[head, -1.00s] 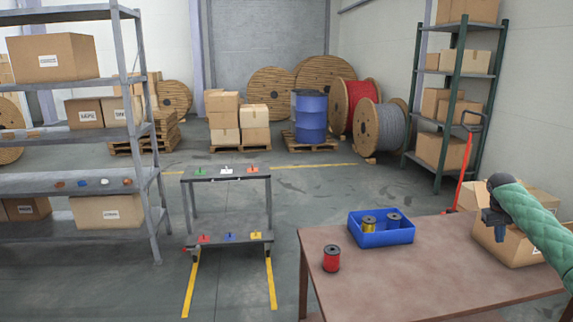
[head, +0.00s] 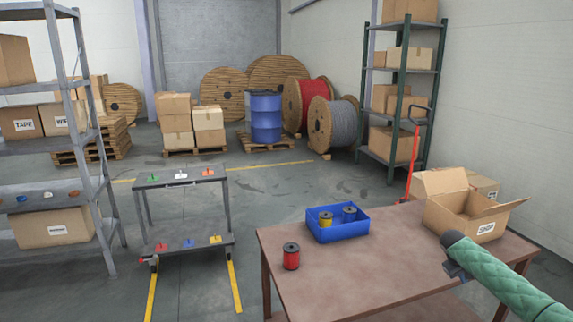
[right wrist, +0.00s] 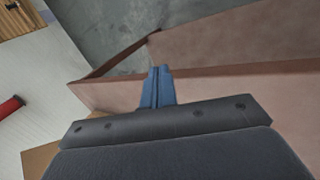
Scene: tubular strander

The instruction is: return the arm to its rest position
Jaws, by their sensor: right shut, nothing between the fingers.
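My right arm, in a green quilted sleeve, comes in from the lower right of the head view. Its gripper (head: 456,271) is low over the right part of the brown table (head: 350,285), in front of the open cardboard box. In the right wrist view the two blue fingers (right wrist: 158,85) are together with nothing between them, and brown table surfaces lie beyond them. My left gripper is in neither view.
On the table stand an open cardboard box (head: 452,212), a blue bin (head: 338,232) holding yellow and blue spools, and a red spool (head: 291,256). A small rack (head: 186,180) stands left of the table, with clear floor between them.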

